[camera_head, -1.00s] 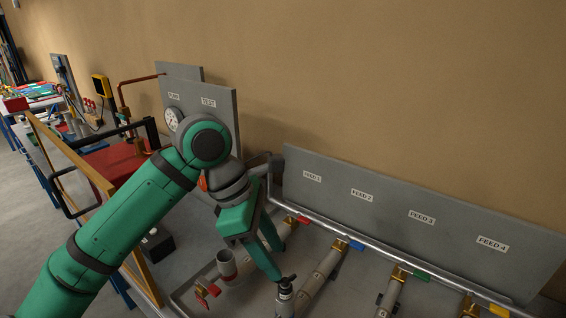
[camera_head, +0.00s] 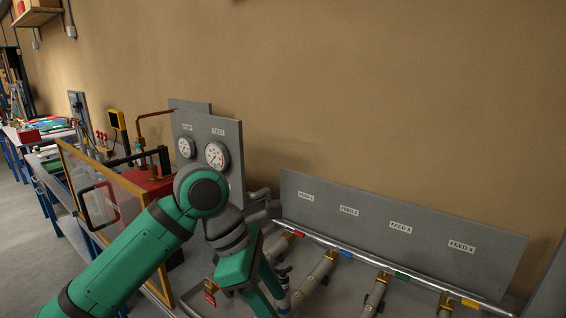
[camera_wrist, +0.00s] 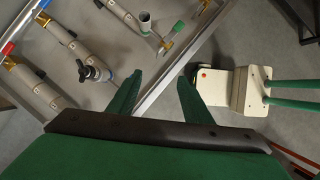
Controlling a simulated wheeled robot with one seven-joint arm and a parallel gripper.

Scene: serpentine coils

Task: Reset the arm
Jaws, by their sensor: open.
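My gripper (camera_head: 268,290) shows at the end of my green arm in the head view, low in front of the pipe bench. In the wrist view its two green fingers (camera_wrist: 158,88) stand apart with nothing between them. They point past the bench's metal edge (camera_wrist: 180,58), with a valve fitting with a dark handle (camera_wrist: 92,72) to their left. In the head view that fitting (camera_head: 284,275) is close beside the gripper. I cannot tell the exact gap.
Several grey pipes (camera_head: 316,277) with coloured tags run below a grey panel (camera_head: 400,215) labelled FEED 1 to FEED 4. A panel with two gauges (camera_head: 217,155) stands behind my arm. A wood-framed clear screen (camera_head: 120,205) is left. Grey floor (camera_wrist: 235,55) lies right of the bench edge.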

